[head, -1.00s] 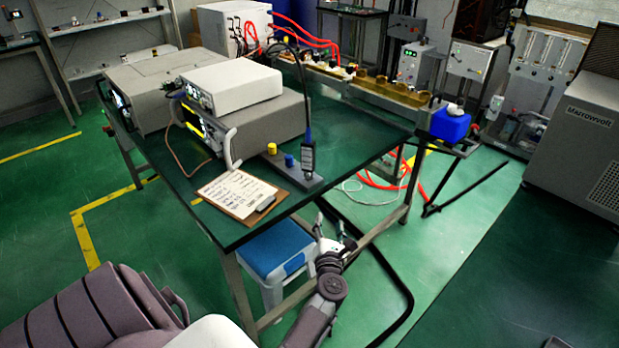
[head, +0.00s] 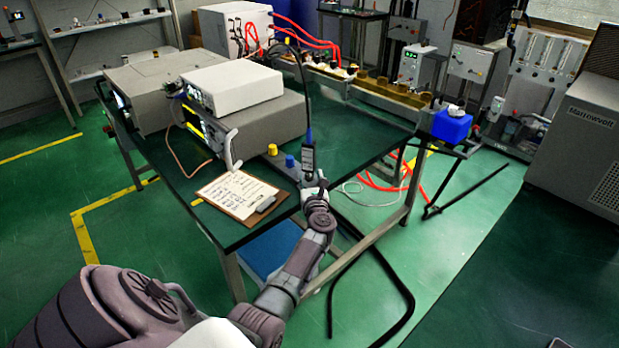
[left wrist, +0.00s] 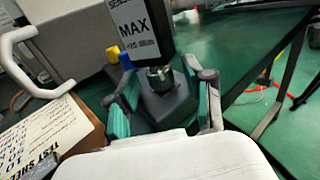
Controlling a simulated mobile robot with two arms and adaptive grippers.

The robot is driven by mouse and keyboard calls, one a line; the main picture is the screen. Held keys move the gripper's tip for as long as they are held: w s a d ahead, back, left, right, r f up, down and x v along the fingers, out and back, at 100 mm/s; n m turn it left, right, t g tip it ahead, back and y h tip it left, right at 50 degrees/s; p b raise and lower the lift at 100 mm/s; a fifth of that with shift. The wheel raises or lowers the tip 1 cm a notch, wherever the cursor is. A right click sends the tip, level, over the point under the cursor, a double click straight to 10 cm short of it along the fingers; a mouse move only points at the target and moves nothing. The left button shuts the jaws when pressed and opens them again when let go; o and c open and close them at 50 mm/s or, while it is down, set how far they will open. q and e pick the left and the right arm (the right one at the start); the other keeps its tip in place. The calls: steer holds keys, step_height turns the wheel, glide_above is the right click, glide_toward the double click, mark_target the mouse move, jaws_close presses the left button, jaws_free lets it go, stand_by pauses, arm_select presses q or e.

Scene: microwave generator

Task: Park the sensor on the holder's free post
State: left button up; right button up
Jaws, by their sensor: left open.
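The sensor (head: 308,158) is a dark upright block with a pale label and a cable rising from its top. It stands at the near right end of the grey holder (head: 281,163). The holder also carries a yellow-topped post (head: 272,149) and a blue-topped post (head: 290,161). My left gripper (head: 314,184) is at the sensor's lower end. In the left wrist view, its open fingers (left wrist: 162,88) stand either side of the sensor's metal connector, below the labelled body (left wrist: 135,28). The wrist hides part of the holder. My right gripper is not in view.
A clipboard (head: 236,192) lies left of the holder on the green table (head: 350,135). Stacked instruments (head: 232,88) with a white handle (head: 232,150) stand behind. The sensor's black cable (head: 301,85) arches back to the instruments. A blue stool (head: 270,248) is under the table.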

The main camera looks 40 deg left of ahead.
arm_select(q)
steer(key=shift+w+a, duration=0.3)
steer(key=shift+a, duration=0.05)
steer(key=shift+c, duration=0.2)
jaws_close()
steer(key=shift+s+m+t+h, duration=0.1)
steer(key=shift+m+t+h, duration=0.7)
steer(key=shift+t+h, duration=0.1)
steer(key=shift+o, duration=0.2)
jaws_free()
